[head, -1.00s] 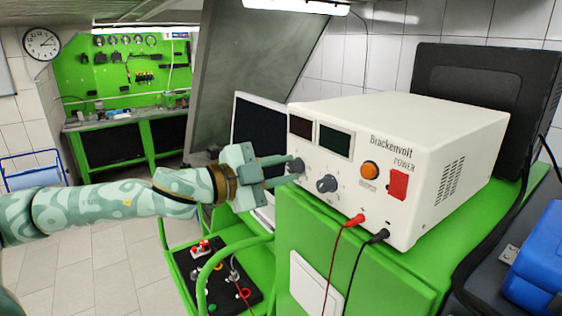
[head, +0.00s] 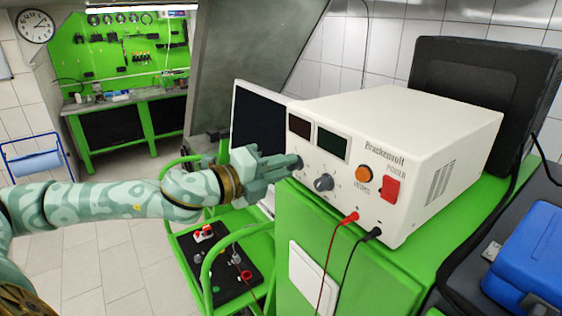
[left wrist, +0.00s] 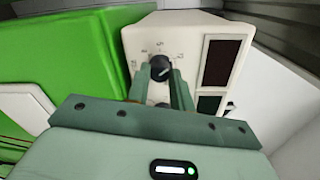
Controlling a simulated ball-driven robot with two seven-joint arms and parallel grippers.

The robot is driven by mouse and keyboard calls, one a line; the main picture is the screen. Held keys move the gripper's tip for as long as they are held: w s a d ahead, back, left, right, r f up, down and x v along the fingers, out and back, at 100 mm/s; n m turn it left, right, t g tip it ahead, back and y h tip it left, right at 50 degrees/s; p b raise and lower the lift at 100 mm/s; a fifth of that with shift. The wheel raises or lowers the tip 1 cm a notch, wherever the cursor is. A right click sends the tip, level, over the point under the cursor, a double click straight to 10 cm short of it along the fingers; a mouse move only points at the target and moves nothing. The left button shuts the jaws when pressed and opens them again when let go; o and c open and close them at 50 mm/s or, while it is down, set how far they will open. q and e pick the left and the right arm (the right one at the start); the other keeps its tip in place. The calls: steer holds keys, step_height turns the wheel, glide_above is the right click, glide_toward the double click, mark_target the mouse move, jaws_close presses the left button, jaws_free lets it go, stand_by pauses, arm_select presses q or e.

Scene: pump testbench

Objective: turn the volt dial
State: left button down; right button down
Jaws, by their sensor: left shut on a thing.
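The white power supply (head: 405,130) stands on a green cabinet, with two grey dials below its two dark displays. The left dial (head: 298,164) has my left gripper (head: 290,164) on it, reaching in from the left. The other dial (head: 324,183) is free, to its right. In the left wrist view the held dial (left wrist: 160,68) has a white pointer line and a printed scale around it. The fingers (left wrist: 162,80) are shut on either side of it. The dial labels are too small to read. My right gripper is not in view.
An orange button (head: 364,174) and a red power switch (head: 390,189) are right of the dials. Red and black leads (head: 351,217) hang from the front. A green cart with a black tray (head: 228,275) stands below the arm. A blue case (head: 530,265) lies at right.

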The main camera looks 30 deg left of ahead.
arm_select(q)
steer(key=shift+m+p, duration=0.3)
steer(key=shift+m, duration=0.6)
steer(key=shift+f, duration=0.1)
steer(key=c, duration=1.2)
jaws_free()
steer(key=shift+c, duration=0.2)
steer(key=shift+d, duration=0.1)
